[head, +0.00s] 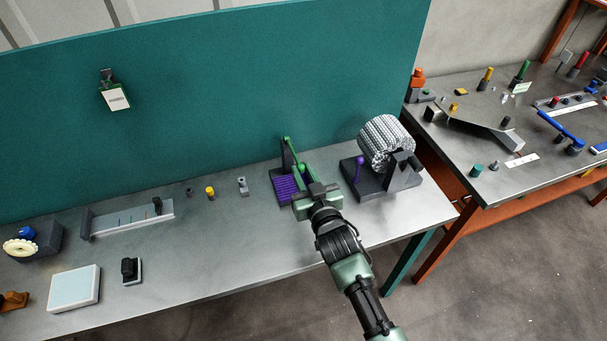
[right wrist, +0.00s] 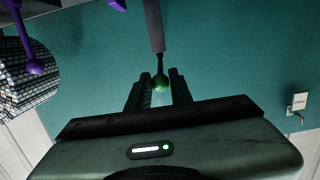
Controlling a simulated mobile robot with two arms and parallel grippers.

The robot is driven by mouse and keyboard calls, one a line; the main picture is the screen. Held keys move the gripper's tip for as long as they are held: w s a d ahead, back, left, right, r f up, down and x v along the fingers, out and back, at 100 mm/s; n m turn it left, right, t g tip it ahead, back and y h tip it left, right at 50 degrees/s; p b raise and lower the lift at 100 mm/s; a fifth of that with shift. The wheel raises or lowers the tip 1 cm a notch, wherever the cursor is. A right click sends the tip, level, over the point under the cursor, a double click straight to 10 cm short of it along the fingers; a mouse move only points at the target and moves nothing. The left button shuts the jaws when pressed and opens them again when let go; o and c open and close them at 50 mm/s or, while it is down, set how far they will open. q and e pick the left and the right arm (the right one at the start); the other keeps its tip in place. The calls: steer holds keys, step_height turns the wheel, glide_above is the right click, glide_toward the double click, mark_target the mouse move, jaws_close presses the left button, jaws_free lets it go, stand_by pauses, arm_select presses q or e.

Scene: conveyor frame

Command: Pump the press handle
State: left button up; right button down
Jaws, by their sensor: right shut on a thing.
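The press (head: 288,187) stands on the metal bench in the head view, with a purple ribbed base and a green arm rising from a dark post. My right gripper (head: 303,180) reaches it from the front and partly hides it. My left gripper is in neither view.
Right of the press stands a dark stand with a grey textured drum (head: 385,138) and a purple-knobbed lever (head: 359,165). A teal panel (head: 220,100) rises behind the bench. Small parts and a slide rail (head: 130,218) lie to the left. Another cluttered table (head: 520,180) stands at right.

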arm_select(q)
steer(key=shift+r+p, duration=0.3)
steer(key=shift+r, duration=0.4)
arm_select(e)
steer(key=shift+w+r, duration=0.15)
steer(key=shift+r, duration=0.8)
steer(key=shift+w+a+r+p, duration=0.1)
steer(key=shift+w+r+p, duration=0.1)
steer(key=shift+r+p, duration=0.4)
steer(key=shift+w+a+r+p, duration=0.1)
steer(key=shift+w+r+p, duration=0.1)
steer(key=shift+r+p, duration=0.35)
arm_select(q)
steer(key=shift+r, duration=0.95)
arm_select(e)
steer(key=shift+r, duration=0.1)
arm_select(q)
steer(key=shift+b, duration=0.3)
